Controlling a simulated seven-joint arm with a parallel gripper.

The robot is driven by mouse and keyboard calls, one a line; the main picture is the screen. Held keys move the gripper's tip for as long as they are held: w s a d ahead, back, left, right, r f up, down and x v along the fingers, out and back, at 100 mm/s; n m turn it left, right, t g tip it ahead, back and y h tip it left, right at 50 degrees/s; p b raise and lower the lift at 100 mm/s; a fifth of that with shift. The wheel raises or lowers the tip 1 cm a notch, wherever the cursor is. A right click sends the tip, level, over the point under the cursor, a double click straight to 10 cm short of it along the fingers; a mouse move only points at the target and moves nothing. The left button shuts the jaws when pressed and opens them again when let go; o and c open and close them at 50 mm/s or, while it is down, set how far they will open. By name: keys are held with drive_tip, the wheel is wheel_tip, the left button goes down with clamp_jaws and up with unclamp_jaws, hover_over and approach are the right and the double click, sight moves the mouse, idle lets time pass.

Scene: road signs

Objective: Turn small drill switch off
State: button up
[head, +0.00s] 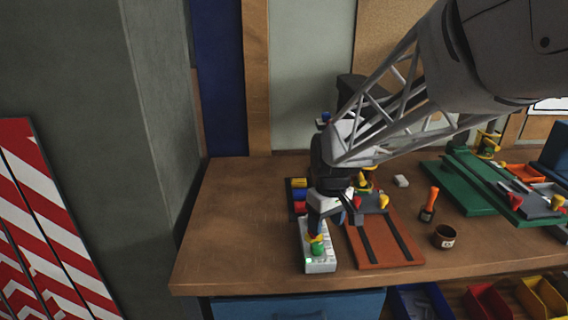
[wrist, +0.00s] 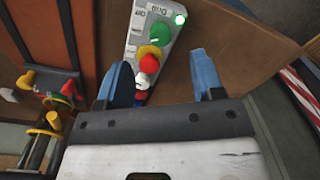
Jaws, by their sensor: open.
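A white switch box (head: 318,266) lies near the front of the bench. In the wrist view, the box (wrist: 134,32) carries a green knob (wrist: 158,33), then a yellow one (wrist: 149,52), a red one (wrist: 149,63) and white and blue parts, partly overlapping. A green lamp (wrist: 180,18) glows at the box's end. My gripper (head: 333,218) is open above the box's back part. Its blue fingers (wrist: 161,65) appear either side of the knob row, with nothing held.
Right of the box lies an orange-brown board (head: 381,249) with dark strips. A dark cup (head: 444,237) and an orange-handled tool (head: 430,203) stand farther right, before green machinery (head: 465,190). The bench (head: 225,225) is clear to the left.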

sight(318, 245)
drive_tip(key=shift+w+a+f+n, duration=0.2)
drive_tip(key=shift+w+f, duration=0.2)
drive_tip(key=shift+w, duration=0.15)
drive_tip(key=shift+w+a+f+n, duration=0.1)
drive_tip(key=shift+w+a+f, duration=0.05)
drive_tip(key=shift+w+f, duration=0.35)
drive_tip(key=shift+a+f, duration=0.15)
drive_tip(key=shift+f, duration=3.65)
drive_tip(key=c, duration=0.9)
